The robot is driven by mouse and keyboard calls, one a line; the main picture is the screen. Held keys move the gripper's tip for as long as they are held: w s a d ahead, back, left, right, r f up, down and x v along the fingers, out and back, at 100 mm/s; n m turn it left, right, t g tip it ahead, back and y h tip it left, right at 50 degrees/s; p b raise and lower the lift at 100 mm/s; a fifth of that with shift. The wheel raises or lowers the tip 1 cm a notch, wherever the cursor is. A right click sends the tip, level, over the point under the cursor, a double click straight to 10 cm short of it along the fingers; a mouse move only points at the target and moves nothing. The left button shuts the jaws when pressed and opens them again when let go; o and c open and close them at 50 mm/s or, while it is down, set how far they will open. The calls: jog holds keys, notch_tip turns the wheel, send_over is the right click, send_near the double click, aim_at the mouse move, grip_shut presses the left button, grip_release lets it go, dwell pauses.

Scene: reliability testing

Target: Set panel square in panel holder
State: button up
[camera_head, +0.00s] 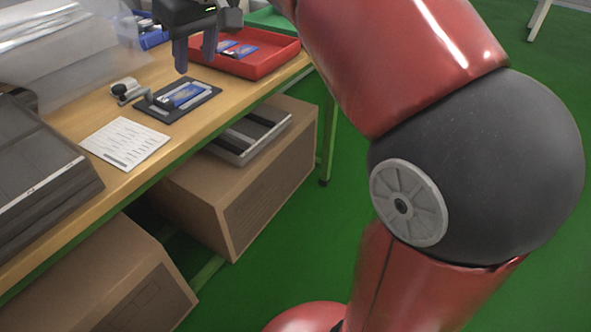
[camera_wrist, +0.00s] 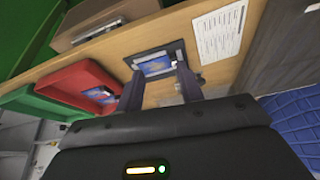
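A blue-and-white panel (camera_head: 183,95) lies in the dark panel holder (camera_head: 205,99) on the wooden table. The panel (camera_wrist: 157,66) also shows in the wrist view, inside the dark frame of the holder (camera_wrist: 133,60). Whether it sits fully flat and square cannot be told. My gripper (camera_head: 195,66) is above the far side of the holder, fingers pointing down and apart. In the wrist view, my gripper (camera_wrist: 160,70) has nothing between its fingers, and the panel and holder show beyond the fingertips.
A red tray (camera_head: 284,58) with blue panels stands right of the holder, with a green tray (camera_head: 268,19) behind it. A small clamp-like device (camera_head: 125,90) stands left of the holder. A printed sheet (camera_head: 124,143) lies nearer. A cardboard box (camera_head: 245,190) is below the table.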

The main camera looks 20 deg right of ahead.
jog(key=s+d+f+m+h, duration=0.1)
jog(key=s+d+f, duration=0.4)
jog(key=s+f, duration=0.5)
jog(key=s+d+f+m+t+h, duration=0.1)
jog(key=s+d+f+m, duration=0.3)
jog(key=s+f, duration=0.5)
jog(key=shift+s+d+f+m+t, duration=0.3)
jog(key=shift+s+d+f, duration=0.15)
jog(key=shift+f, duration=0.25)
jog(key=shift+o, duration=0.4)
